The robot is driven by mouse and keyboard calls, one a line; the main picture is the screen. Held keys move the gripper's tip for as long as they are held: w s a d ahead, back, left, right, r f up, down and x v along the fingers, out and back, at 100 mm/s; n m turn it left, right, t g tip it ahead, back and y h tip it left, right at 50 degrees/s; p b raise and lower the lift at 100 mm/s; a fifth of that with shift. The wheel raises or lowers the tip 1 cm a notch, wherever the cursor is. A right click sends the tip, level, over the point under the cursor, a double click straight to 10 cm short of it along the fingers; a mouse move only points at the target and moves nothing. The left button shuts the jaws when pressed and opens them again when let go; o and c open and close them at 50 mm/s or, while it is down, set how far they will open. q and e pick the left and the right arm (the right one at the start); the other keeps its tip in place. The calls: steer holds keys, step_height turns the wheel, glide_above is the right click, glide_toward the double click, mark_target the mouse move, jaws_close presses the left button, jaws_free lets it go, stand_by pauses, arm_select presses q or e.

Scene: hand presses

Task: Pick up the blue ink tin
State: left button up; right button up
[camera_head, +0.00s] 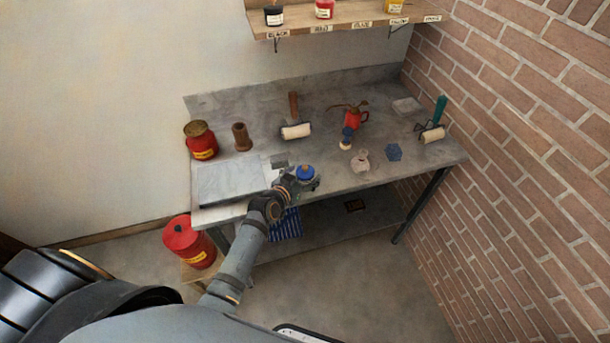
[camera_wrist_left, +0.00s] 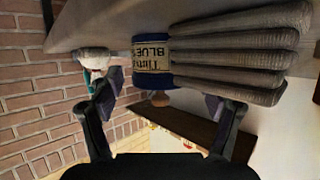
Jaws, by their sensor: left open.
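The blue ink tin (camera_head: 306,171) stands near the front edge of the grey workbench (camera_head: 335,183), with a blue lid. In the left wrist view, which is upside down, the tin (camera_wrist_left: 152,62) shows its cream label reading BLUE. My left gripper (camera_head: 302,184) is at the tin from the front, partly hiding it. In the left wrist view its two fingers (camera_wrist_left: 162,100) are spread, one to each side of the tin in the picture. I see no finger touching it; how deep it sits between them is unclear. My right gripper is not in view.
A grey slab (camera_head: 228,183) lies left of the tin; a ridged grey thing (camera_wrist_left: 240,50) is close beside it. A glass vessel (camera_head: 360,161) and blue hexagon (camera_head: 394,152) are right. A labelled shelf (camera_head: 345,28) holds tins above.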

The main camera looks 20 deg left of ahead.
arm_select(q)
steer(key=shift+x, duration=0.95)
steer(key=shift+s+r, duration=0.1)
steer(key=shift+s, duration=0.05)
steer(key=shift+c, duration=1.1)
steer(key=c, duration=1.3)
step_height(320, 180, up, 3)
steer(key=shift+f, duration=0.1)
steer(key=s+r, duration=0.3)
steer(key=s, duration=0.1)
steer(key=s+r+b, duration=0.1)
steer(key=s+r, duration=0.2)
steer(key=s, duration=0.2)
steer(key=s+r, duration=0.4)
steer(key=s, duration=0.1)
steer(key=shift+r+b, duration=0.1)
steer(key=shift+b, duration=0.3)
